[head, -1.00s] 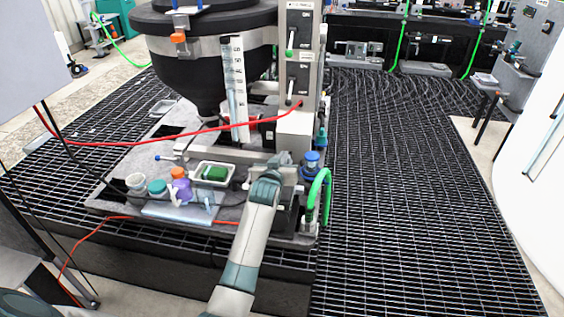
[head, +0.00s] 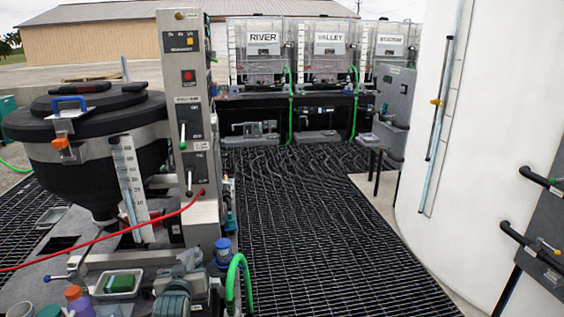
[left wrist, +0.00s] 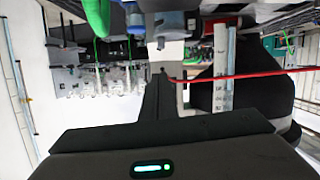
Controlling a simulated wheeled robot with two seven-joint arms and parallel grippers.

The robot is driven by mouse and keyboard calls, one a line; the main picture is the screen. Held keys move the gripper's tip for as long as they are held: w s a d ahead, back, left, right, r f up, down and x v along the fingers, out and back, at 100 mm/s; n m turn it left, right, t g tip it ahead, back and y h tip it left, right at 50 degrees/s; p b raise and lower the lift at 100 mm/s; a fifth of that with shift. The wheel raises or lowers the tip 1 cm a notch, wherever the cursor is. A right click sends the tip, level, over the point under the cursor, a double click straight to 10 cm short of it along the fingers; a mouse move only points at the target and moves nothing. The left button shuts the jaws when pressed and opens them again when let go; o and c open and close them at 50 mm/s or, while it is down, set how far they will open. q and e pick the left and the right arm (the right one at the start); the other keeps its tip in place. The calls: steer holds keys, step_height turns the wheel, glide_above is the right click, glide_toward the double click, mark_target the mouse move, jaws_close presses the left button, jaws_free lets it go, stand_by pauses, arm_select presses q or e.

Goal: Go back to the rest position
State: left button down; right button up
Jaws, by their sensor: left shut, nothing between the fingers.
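That view is upside down. My right gripper is in neither view.
A black round tank (head: 90,150) stands left of the column. A tray with a green item (head: 120,284) is left. Black grating (head: 310,220) is clear. A white tank (head: 480,150) stands right.

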arm_select(q)
steer(key=s+d+f+m+g+h, duration=0.1)
steer(key=s+d+f+g, duration=0.15)
steer(key=s+f, duration=0.65)
steer(key=s+d+f+m+g, duration=0.1)
steer(key=s+f+m+g, duration=0.3)
steer(key=s, duration=0.9)
steer(key=s+d+f+g+h, duration=0.1)
steer(key=s+d+f+g, duration=0.15)
steer(key=s, duration=1.25)
steer(key=s+d+f+g+h, duration=0.15)
steer(key=s+d, duration=0.25)
steer(key=s, duration=1)
step_height(320, 180, down, 31)
steer(key=s+g+b, duration=0.2)
steer(key=s+a+f+b, duration=0.1)
steer(key=s+f, duration=0.7)
steer(key=f, duration=0.1)
steer(key=s+a+f, duration=0.2)
steer(key=s+f, duration=0.7)
steer(key=shift+a+m+g+b, duration=0.25)
steer(key=shift+m+g+b, duration=0.1)
steer(key=shift+m+g, duration=0.1)
